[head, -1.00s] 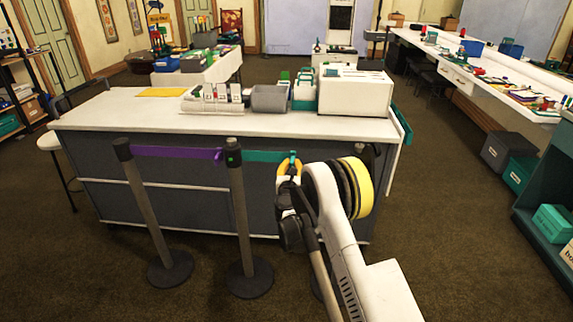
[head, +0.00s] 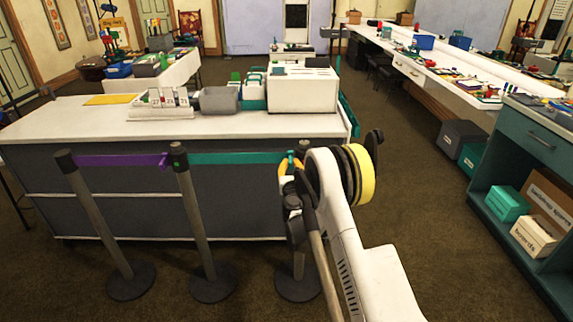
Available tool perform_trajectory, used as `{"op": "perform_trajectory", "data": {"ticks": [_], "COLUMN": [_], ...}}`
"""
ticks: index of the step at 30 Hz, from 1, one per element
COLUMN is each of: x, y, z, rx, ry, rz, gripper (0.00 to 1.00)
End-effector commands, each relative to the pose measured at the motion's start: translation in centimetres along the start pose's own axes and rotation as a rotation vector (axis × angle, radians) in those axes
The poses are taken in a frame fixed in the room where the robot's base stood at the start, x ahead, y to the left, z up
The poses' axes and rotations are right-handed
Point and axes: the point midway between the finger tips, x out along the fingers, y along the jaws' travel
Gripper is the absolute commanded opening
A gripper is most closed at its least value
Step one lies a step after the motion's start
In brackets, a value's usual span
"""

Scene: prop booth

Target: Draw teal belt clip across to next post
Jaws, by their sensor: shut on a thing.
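The teal belt (head: 235,158) stretches taut and level from the head of the middle post (head: 197,220) to my gripper (head: 289,167). My gripper is shut on the belt's teal clip (head: 291,157), of which only a small part shows. A third post stands at the right; its base (head: 298,287) and a short length of pole show, but my arm hides most of it. I cannot tell whether the clip touches that post's head. A purple belt (head: 120,160) joins the left post (head: 98,215) to the middle post.
A long counter (head: 45,125) with a white top stands close behind the posts, carrying a white box (head: 302,90) and a grey bin (head: 218,100). A teal cabinet (head: 525,150) stands at the right. Carpet is open between counter and cabinet.

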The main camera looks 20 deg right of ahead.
Motion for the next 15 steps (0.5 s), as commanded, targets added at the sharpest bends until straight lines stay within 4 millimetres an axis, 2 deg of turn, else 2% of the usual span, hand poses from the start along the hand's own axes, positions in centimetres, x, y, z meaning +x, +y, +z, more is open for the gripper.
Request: {"op": "perform_trajectory", "data": {"ticks": [7, 8, 9, 15], "x": [0.04, 0.04, 0.04, 0.02], "y": [0.03, 0.03, 0.04, 0.06], "z": [0.03, 0.03, 0.03, 0.01], "rx": [0.0, 0.0, 0.0, 0.0], "ry": [0.0, 0.0, 0.0, 0.0], "rz": [0.0, 0.001, 0.001, 0.001], "gripper": [0.0, 0.16, 0.23, 0.23]}}
